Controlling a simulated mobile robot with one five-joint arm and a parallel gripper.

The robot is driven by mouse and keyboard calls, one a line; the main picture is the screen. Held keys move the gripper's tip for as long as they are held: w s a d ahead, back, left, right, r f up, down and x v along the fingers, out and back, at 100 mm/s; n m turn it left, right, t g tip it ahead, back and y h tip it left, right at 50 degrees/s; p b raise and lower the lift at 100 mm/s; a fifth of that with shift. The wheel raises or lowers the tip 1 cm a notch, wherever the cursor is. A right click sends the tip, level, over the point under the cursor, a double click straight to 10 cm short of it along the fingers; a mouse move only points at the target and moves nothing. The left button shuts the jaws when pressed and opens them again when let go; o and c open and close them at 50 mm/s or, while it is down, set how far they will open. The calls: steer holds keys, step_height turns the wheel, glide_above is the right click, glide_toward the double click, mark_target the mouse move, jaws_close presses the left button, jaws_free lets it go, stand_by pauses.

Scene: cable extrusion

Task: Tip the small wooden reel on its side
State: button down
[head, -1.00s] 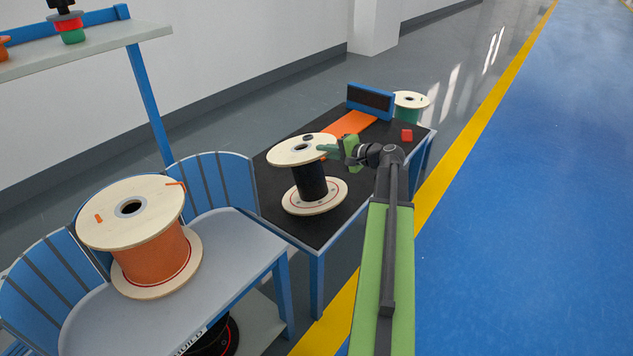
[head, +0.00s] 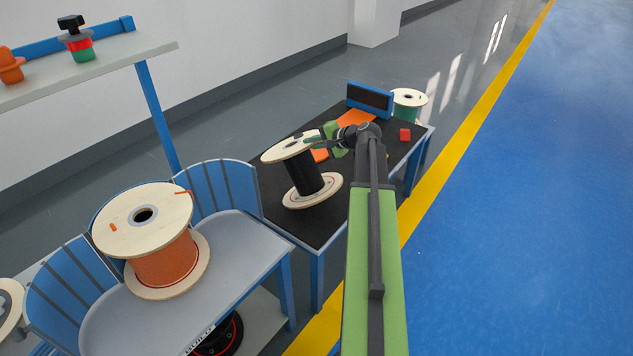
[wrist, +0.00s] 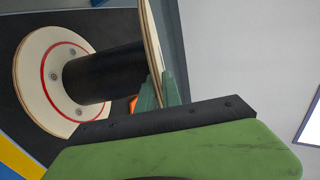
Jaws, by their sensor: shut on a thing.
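The small wooden reel (head: 305,172), wound with black cable, stands on the black-topped table (head: 335,228). It leans to the left, its upper flange (head: 284,149) shifted left of its lower flange (head: 325,193). My gripper (head: 322,141) is at the right edge of the upper flange. In the wrist view my gripper's green fingers (wrist: 160,95) are shut on the upper flange's rim, one on each face. The wrist view also shows the lower flange (wrist: 35,80) with its red ring and the black cable core (wrist: 105,75). Whether part of the lower flange is lifted is hard to tell.
A larger reel with orange cable (head: 165,262) stands on the grey bench (head: 235,255) at left. An orange strip (head: 356,118), a blue-framed panel (head: 370,98) and a red block (head: 405,134) are at the table's far end. A green reel (head: 408,105) stands beyond.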

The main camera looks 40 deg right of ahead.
steer(key=shift+w+r, duration=0.15)
steer(key=shift+w, duration=0.2)
